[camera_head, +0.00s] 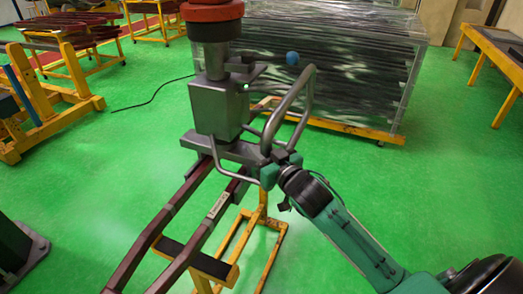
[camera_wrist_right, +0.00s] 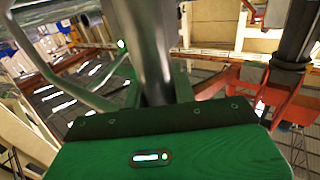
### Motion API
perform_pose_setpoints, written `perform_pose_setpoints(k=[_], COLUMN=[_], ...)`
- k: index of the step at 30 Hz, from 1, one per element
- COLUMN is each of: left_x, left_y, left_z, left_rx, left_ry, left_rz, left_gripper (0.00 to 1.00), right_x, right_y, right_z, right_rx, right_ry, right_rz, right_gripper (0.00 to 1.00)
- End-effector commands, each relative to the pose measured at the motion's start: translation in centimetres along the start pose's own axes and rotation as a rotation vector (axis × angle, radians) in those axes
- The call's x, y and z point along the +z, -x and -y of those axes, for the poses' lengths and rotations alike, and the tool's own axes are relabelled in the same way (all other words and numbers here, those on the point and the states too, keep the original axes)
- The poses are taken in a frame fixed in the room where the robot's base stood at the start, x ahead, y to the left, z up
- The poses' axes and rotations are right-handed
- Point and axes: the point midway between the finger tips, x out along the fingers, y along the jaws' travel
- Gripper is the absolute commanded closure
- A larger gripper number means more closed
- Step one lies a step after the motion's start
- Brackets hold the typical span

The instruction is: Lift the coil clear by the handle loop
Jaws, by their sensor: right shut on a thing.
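The coil (camera_head: 143,244), two long dark red-brown bars, runs from the lower left up to a grey lifting tool (camera_head: 217,108) with a red top. The tool's base sits over the coil's far end. A bent grey tube forms the handle loop (camera_head: 291,103) on the tool's right side. My right gripper (camera_head: 279,163) is shut on the lower part of this loop. In the right wrist view the grey tube (camera_wrist_right: 148,50) rises from behind my green gripper body; the fingertips are hidden. My left gripper is not in view.
A yellow stand (camera_head: 262,232) with black pads is under the coil; I cannot tell if they touch. A wrapped stack (camera_head: 340,65) stands behind. Yellow racks with more coils (camera_head: 70,32) are at the upper left, a yellow table (camera_head: 492,45) at the upper right. Green floor is clear between.

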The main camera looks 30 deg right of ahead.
Motion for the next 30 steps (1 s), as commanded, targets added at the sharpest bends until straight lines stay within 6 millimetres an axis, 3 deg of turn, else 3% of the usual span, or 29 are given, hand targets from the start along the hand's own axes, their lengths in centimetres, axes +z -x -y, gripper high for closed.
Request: perform_pose_setpoints(k=[12,13,16,25,30], left_x=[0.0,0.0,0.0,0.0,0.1], left_y=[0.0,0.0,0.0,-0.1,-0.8], left_z=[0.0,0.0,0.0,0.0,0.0], left_rx=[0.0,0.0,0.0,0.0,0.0], left_ry=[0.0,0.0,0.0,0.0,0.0], left_rz=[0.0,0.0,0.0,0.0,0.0], left_gripper=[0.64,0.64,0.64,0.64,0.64], right_x=[-0.2,-0.2,-0.2,-0.1,0.1], right_y=[0.0,0.0,0.0,0.1,1.5], right_z=[0.0,0.0,0.0,0.0,0.0], right_rx=[0.0,0.0,0.0,0.0,-0.001], right_ry=[0.001,0.001,0.001,0.001,0.001], right_rz=[-0.004,-0.004,-0.004,-0.003,-0.005], right_gripper=[1.0,0.67,0.47,0.47,0.47])
